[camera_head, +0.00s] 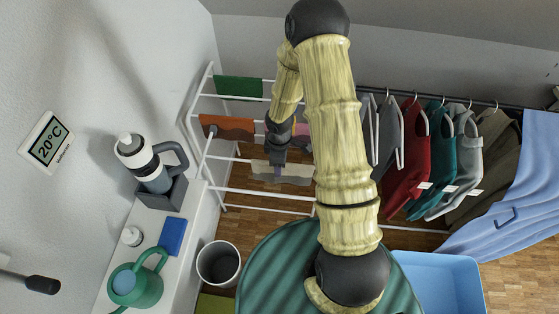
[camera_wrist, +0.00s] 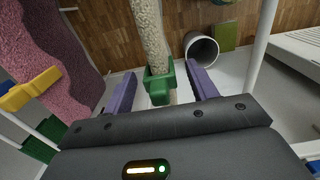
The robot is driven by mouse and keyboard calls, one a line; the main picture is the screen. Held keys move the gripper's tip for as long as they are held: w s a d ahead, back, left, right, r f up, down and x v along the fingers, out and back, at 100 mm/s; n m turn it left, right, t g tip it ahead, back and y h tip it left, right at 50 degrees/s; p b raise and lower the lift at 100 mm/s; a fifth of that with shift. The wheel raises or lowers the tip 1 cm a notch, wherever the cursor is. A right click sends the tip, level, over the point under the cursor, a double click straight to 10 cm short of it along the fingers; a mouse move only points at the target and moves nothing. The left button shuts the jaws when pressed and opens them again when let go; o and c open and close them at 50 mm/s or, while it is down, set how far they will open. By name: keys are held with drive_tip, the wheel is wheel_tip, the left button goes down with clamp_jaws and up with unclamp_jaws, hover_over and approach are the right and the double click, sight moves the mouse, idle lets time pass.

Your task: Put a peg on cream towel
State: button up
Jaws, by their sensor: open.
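The cream towel (camera_head: 290,173) hangs over a lower rail of the white drying rack; in the wrist view the towel (camera_wrist: 148,30) shows nearly edge-on. A green peg (camera_wrist: 158,85) sits at the towel's near edge, its jaws seemingly around it. My gripper (camera_wrist: 161,88) is open, with one purple finger on each side of the peg and visible gaps between. In the head view my gripper (camera_head: 277,158) is over the cream towel, and the peg cannot be made out there.
A pink towel (camera_wrist: 60,45) with a yellow peg (camera_wrist: 30,90) hangs close on the left in the wrist view. A bin (camera_head: 218,262) stands on the floor.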

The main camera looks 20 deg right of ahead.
wheel_tip(320, 180, up, 17)
drive_tip(key=shift+r+p, duration=0.2)
drive_tip(key=shift+p, duration=0.1)
idle(0.4)
idle(0.3)
drive_tip(key=s+r+m+t, duration=0.1)
drive_tip(key=s+r+m, duration=0.2)
drive_tip(key=s+m, duration=0.3)
drive_tip(key=s+d+r+m+t, duration=0.1)
drive_tip(key=s+r+m, duration=0.3)
drive_tip(key=m, duration=0.3)
drive_tip(key=shift+s+r+m+t, duration=0.2)
drive_tip(key=shift+s+m+t, duration=0.1)
drive_tip(key=shift+s, duration=0.55)
idle(0.8)
